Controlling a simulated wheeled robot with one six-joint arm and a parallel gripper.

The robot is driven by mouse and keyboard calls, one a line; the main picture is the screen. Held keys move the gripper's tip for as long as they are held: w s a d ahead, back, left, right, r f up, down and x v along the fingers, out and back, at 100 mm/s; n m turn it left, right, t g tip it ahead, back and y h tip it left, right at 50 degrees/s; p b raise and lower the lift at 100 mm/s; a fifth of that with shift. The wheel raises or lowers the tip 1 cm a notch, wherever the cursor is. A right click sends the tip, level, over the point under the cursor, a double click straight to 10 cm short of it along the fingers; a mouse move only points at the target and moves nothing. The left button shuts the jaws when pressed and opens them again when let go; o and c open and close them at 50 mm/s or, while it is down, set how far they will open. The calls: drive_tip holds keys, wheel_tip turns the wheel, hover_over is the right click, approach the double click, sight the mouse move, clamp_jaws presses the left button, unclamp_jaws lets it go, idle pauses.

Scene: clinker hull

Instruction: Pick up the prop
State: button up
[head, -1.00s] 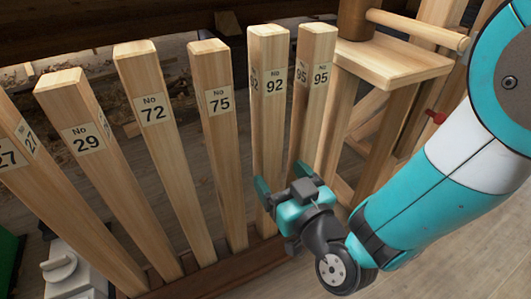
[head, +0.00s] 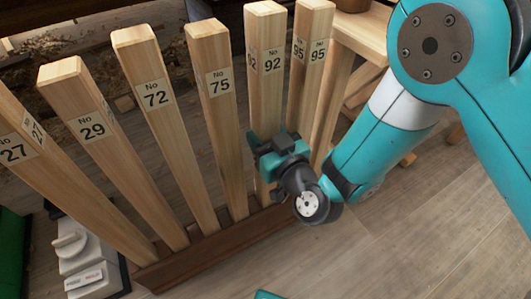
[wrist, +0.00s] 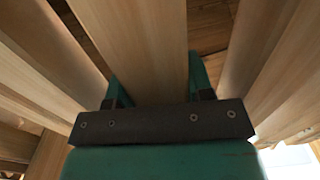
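Several square wooden props stand in a row, each with a number label. The prop labelled 92 (head: 266,95) is upright in the head view. My gripper (head: 274,145) is at its middle height, with its fingers on either side of it. In the wrist view a wooden post (wrist: 145,45) runs between the two green fingers of my gripper (wrist: 160,88). The fingers lie very close to its sides; I cannot tell whether they press on it. The fingertips are partly hidden by the post.
Prop 75 (head: 218,110) stands close to the left, and prop 95 (head: 310,75) close to the right. Props 72 (head: 155,95), 29 (head: 90,125) and 27 (head: 50,175) lean further left. A dark wooden rack base (head: 210,255) holds their feet. The floor (head: 400,235) at right is open.

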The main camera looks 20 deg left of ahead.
clamp_jaws()
drive_tip(key=shift+r, duration=0.15)
